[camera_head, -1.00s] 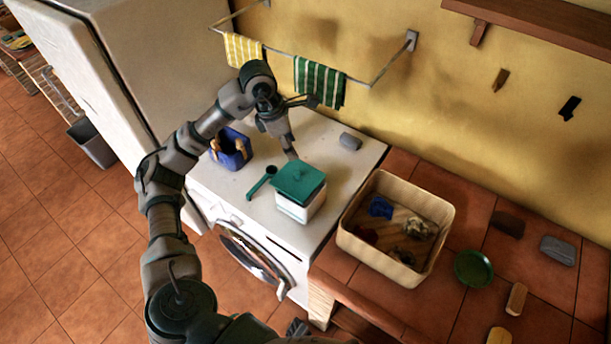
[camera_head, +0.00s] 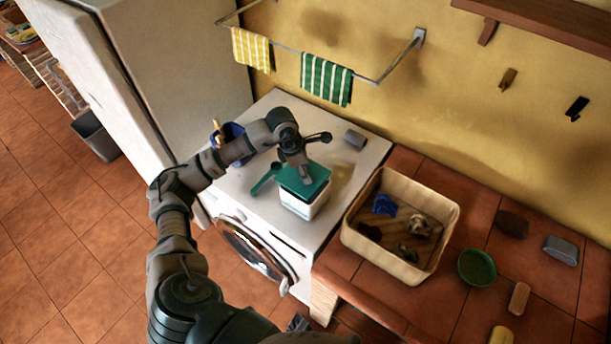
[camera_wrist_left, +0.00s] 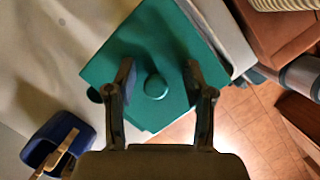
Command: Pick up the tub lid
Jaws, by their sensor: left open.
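The tub lid (camera_head: 312,188) is a green square with a round knob, lying on the white tub (camera_head: 303,208) on top of the washing machine. In the left wrist view the lid (camera_wrist_left: 150,45) fills the middle, and its knob (camera_wrist_left: 156,86) sits between the two fingers. My left gripper (camera_head: 305,178) is open above the lid; it also shows in the left wrist view (camera_wrist_left: 159,78) with a finger on each side of the knob, apart from it. The gripper and wrist hide part of the lid in the head view. My right gripper is not clearly seen.
A green scoop (camera_head: 264,180) lies left of the tub. A blue container (camera_head: 229,158) stands behind the left forearm. A grey block (camera_head: 355,138) lies at the back of the washing machine (camera_head: 238,200). A cream bin (camera_head: 372,256) stands on the tiled counter to the right.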

